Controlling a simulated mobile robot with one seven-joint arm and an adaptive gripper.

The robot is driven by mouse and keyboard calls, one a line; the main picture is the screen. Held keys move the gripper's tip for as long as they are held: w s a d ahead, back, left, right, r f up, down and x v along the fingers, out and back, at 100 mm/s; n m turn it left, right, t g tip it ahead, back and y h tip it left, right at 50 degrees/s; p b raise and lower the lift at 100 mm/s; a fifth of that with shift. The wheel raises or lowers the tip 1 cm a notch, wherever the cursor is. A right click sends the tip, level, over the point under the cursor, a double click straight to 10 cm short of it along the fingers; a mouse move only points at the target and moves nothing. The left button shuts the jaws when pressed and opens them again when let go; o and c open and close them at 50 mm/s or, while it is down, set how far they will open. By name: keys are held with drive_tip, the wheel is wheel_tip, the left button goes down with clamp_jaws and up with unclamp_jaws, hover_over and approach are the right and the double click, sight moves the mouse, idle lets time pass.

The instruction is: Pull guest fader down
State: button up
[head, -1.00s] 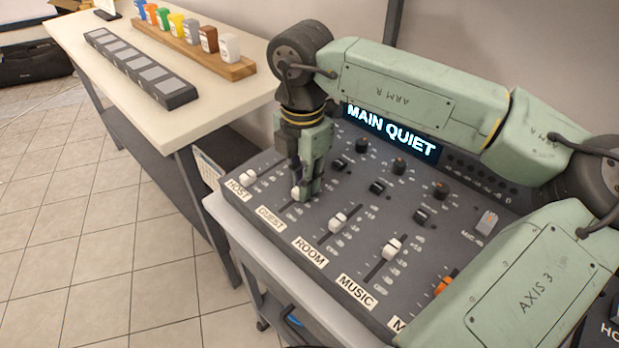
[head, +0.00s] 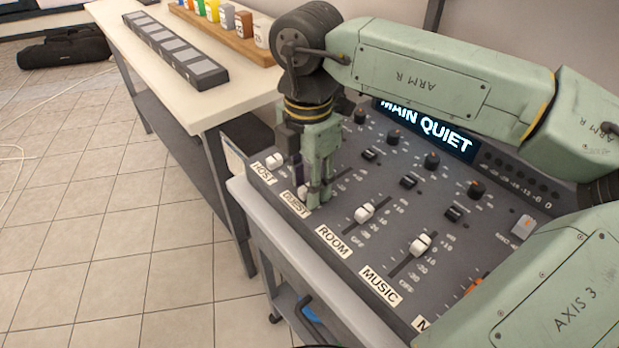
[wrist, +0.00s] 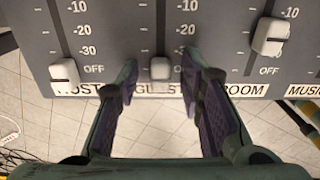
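The guest fader (wrist: 160,68) has a pale cap and sits at the bottom end of its slot, level with the neighbouring OFF marks in the wrist view. Its cap also shows in the head view (head: 303,191), close to the GUEST label (head: 296,203). My gripper (wrist: 160,75) is pointed down over the console with its fingers apart, one on each side of the guest cap. Gaps show between the cap and both fingers. In the head view my gripper (head: 318,198) partly hides the guest slot.
The host fader (wrist: 64,73) is at OFF on the left. The room fader (wrist: 270,37) and music fader (head: 420,244) stand higher in their slots. A display (head: 425,128) reads MAIN QUIET. A white table (head: 190,105) with coloured blocks stands at the left.

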drive_tip(key=shift+w+d, duration=0.1)
drive_tip(key=shift+r, duration=0.55)
wheel_tip(320, 180, up, 11)
drive_tip(key=shift+f, duration=0.1)
